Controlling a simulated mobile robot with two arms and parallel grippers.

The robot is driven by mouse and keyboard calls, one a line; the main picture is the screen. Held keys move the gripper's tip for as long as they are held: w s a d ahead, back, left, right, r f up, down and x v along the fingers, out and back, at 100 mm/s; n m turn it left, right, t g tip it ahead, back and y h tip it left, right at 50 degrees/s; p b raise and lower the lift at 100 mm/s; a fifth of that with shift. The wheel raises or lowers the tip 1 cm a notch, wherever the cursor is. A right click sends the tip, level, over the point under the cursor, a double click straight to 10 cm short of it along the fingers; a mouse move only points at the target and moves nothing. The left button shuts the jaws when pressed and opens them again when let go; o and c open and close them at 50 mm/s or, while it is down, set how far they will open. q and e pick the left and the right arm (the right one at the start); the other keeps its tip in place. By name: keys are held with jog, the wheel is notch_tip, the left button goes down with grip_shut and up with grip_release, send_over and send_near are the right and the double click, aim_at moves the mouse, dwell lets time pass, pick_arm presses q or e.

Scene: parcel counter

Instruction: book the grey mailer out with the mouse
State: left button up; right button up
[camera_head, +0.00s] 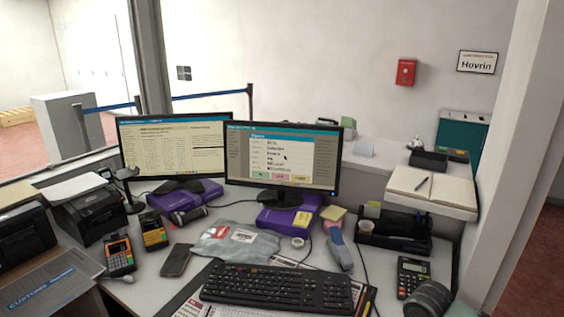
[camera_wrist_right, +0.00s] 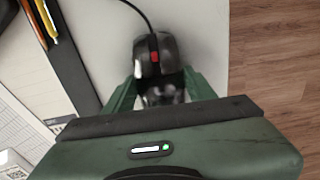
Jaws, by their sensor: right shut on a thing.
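The grey mailer (camera_head: 236,243) lies flat on the counter in the head view, behind the keyboard, with a red-and-white label and a white label on top. The right monitor (camera_head: 282,158) shows a dialog with text lines and green, pink and yellow buttons along its bottom. A dark pointer sits in the dialog's middle, above the buttons. In the right wrist view, the black mouse (camera_wrist_right: 157,50) with a red wheel lies on the white counter. My right gripper (camera_wrist_right: 160,86) is shut on its near end, fingers on both sides. I cannot clearly make out the mouse in the head view. My left gripper is out of view.
The black keyboard (camera_head: 277,288) lies in front of the mailer. A phone (camera_head: 175,260), card terminals (camera_head: 119,254), a stapler-like tool (camera_head: 340,251) and a calculator (camera_head: 412,275) crowd the counter. The mouse's cable runs away from it; the counter edge is close on its right.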

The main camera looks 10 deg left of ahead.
jog(key=shift+s, duration=0.1)
jog(key=shift+s+a+r+p, duration=0.15)
jog(key=shift+s+p, duration=0.15)
jog(key=shift+p, duration=0.2)
jog(key=shift+s+a+p, duration=0.3)
jog(key=shift+s+p, duration=0.3)
jog(key=shift+s+a+p, duration=0.25)
jog(key=shift+s+p, duration=0.35)
jog(key=o, duration=1.5)
notch_tip(320, 180, up, 8)
jog(key=shift+f, duration=0.25)
jog(key=shift+f, duration=0.1)
